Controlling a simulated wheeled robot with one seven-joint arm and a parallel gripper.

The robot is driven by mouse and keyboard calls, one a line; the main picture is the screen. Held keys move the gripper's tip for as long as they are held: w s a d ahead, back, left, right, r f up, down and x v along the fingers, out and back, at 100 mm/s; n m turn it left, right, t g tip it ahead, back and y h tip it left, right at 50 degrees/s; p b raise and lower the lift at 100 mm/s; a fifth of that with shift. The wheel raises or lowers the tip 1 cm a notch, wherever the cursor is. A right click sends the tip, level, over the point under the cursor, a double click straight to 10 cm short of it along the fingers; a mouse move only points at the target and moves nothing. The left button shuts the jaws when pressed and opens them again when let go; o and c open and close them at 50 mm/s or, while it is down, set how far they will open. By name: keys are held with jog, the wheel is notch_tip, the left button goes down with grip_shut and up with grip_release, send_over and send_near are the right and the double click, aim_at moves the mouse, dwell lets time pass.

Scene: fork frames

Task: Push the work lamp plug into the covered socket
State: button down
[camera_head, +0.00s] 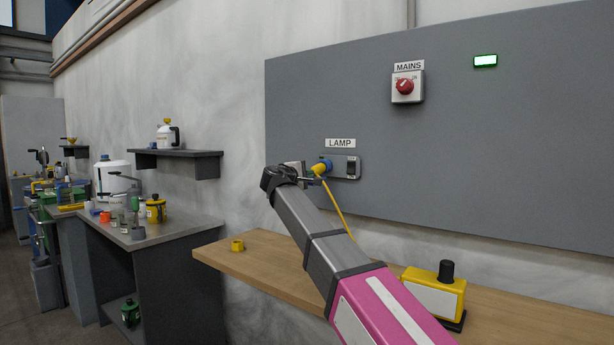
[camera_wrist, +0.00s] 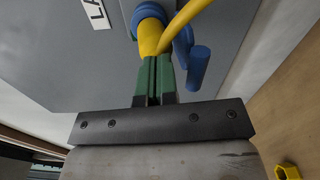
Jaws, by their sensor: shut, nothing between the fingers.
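The yellow work lamp plug (camera_head: 319,169) is at the blue socket (camera_head: 327,164) under the LAMP label. In the wrist view the yellow plug body (camera_wrist: 149,37) meets the blue socket collar (camera_wrist: 150,12); I cannot tell how deep it sits. A blue part (camera_wrist: 198,68) hangs beside it, possibly the socket cover. The yellow cable (camera_head: 338,208) runs down from the plug towards the bench. My gripper (camera_wrist: 154,62) is shut and empty, its green fingertips together at the plug's rear end. Contact looks close, but I cannot confirm touching.
A red MAINS knob (camera_head: 405,86) and a lit green indicator (camera_head: 485,61) are on the grey panel (camera_head: 500,150). The wooden bench (camera_head: 275,265) below holds a yellow box with a black knob (camera_head: 433,293) and a small yellow ring (camera_head: 237,245). A cluttered side table stands left.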

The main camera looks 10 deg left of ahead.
jog(key=v, duration=1.3)
jog(key=shift+s, duration=0.25)
